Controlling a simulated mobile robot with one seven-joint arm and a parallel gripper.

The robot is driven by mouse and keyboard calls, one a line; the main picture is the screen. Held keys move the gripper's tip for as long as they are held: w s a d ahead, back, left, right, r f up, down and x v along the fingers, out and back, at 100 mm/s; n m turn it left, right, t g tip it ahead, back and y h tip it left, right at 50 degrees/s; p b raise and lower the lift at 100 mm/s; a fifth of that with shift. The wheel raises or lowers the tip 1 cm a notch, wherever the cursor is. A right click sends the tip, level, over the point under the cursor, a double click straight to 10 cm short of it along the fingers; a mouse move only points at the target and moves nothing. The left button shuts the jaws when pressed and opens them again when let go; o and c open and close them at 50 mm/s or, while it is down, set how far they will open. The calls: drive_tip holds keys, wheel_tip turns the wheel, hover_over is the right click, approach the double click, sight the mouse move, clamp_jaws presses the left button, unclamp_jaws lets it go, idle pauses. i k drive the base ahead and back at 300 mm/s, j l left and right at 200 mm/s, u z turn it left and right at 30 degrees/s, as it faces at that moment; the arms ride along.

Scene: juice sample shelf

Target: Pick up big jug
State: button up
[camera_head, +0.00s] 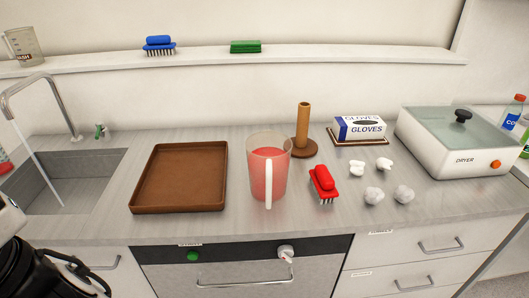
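The big jug (265,178) stands upright on the grey counter, near the middle. It is clear, holds pink-red liquid, and its white handle (269,184) faces the front. A smaller jug (23,46) with dark lettering stands on the wall shelf at the far left. Part of my arm shows in black and white at the lower left corner. My gripper's fingers cannot be seen, and nothing touches the big jug.
A brown tray (181,206) lies close left of the jug. A wooden upright holder (303,128) stands behind right, a red brush (323,182) to the right. Beyond are crumpled white pieces, a glove box (361,127) and a dryer (464,161). A sink (70,178) is left.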

sight(269, 151)
drive_tip(key=z, duration=0.35)
drive_tip(key=j+z, duration=0.2)
drive_tip(key=z, duration=0.15)
drive_tip(key=j+z, duration=0.45)
drive_tip(key=z, duration=0.2)
drive_tip(key=k+j+z, duration=0.1)
drive_tip(key=j, duration=0.2)
drive_tip(key=k+j+z, duration=0.15)
drive_tip(key=j, duration=0.15)
drive_tip(key=k+j+z, duration=0.1)
drive_tip(key=j, duration=0.2)
drive_tip(key=k+j, duration=0.15)
drive_tip(key=j, duration=0.15)
drive_tip(key=k+j, duration=0.1)
drive_tip(key=j, duration=0.15)
drive_tip(key=i+j, duration=0.15)
drive_tip(key=i, duration=0.3)
